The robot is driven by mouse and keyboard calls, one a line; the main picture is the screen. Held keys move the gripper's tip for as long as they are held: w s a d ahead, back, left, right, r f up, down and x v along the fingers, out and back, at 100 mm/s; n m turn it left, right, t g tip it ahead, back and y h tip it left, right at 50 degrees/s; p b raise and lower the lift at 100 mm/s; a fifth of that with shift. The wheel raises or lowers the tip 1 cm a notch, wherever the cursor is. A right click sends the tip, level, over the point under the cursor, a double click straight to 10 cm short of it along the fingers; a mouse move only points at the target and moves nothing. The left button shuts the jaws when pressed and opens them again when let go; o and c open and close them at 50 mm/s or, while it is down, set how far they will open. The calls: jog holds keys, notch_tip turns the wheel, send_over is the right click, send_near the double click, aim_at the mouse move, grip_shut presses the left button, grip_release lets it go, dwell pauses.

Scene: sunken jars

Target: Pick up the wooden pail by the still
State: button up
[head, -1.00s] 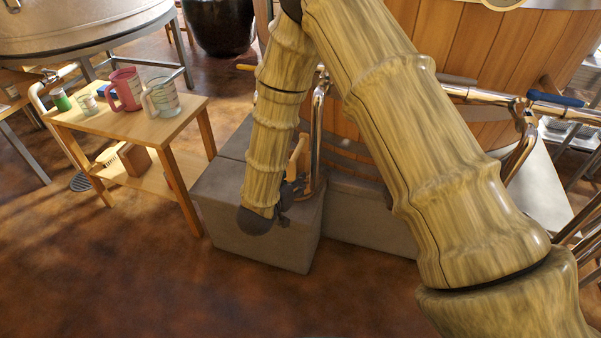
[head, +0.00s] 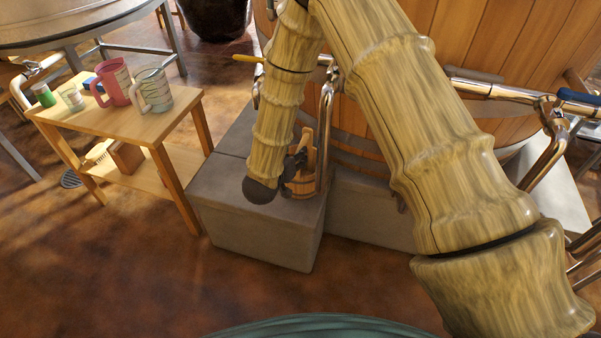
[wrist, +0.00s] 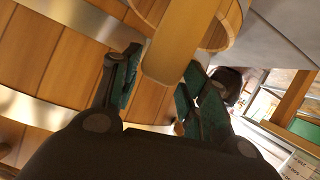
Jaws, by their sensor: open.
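The small wooden pail (head: 302,184) stands upright on a grey stone block (head: 236,189), close to the big wooden still (head: 480,45). One tall stave rises above its rim. My gripper (head: 293,165) is beside the pail at its upper left, partly hidden by my wrist. In the wrist view, my open gripper (wrist: 160,82) has dark green finger pads on either side of the pail's pale upright stave (wrist: 175,45). The pail's rim (wrist: 228,30) shows beyond it. I cannot tell whether either pad touches the wood.
A bent metal pipe (head: 325,125) rises right beside the pail. A wooden side table (head: 120,122) with a pink jug (head: 115,82), a clear jug (head: 153,92) and small jars stands to the left. The brown floor (head: 130,270) in front is clear.

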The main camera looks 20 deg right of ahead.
aim_at(299, 149)
jog(key=shift+x, duration=2.45)
jog(key=shift+r, duration=0.1)
grip_shut()
